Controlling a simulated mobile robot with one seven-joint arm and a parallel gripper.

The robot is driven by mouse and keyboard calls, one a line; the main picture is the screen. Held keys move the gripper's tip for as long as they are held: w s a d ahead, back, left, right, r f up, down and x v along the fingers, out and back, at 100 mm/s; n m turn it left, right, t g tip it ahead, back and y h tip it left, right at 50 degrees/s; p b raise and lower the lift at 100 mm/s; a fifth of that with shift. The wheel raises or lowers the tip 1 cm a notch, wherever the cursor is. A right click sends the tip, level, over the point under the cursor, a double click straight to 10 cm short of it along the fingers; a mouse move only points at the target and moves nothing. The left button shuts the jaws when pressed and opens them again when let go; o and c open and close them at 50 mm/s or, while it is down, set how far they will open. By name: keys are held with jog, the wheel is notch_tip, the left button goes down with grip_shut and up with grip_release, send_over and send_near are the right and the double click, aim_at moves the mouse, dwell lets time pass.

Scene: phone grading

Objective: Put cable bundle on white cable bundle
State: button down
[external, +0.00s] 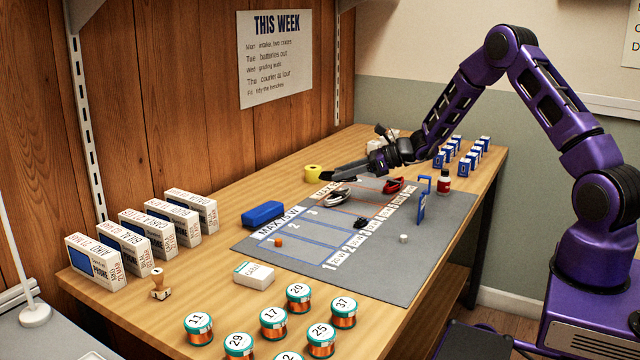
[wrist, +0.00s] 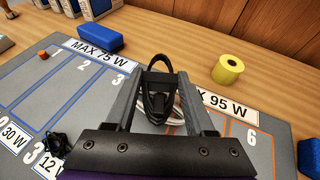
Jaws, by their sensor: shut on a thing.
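My gripper (wrist: 155,78) is shut on a black cable bundle (wrist: 155,102), a looped coil that shows between its fingers in the wrist view. In the external view my gripper (external: 326,175) reaches left over the grey mat. The white cable bundle (external: 338,199) lies on the mat below and close to the fingertips. In the wrist view the white cable bundle (wrist: 143,122) shows partly behind the black one and the fingers. I cannot tell whether the two bundles touch.
The grey mat (external: 400,275) has outlined, numbered spaces. A red bundle (external: 394,186) and a small black item (external: 361,223) lie on it. A blue stand (external: 422,200) is at the right.

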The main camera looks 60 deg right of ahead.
aim_at(343, 193)
jog(key=shift+f, duration=1.75)
jog(key=shift+f+b, duration=0.2)
jog(key=shift+b, duration=0.2)
jog(key=shift+c, duration=1.3)
grip_release()
jog(key=shift+r, duration=0.1)
jog(key=shift+r, duration=0.15)
jog(key=p+v, duration=0.1)
jog(key=v, duration=1.1)
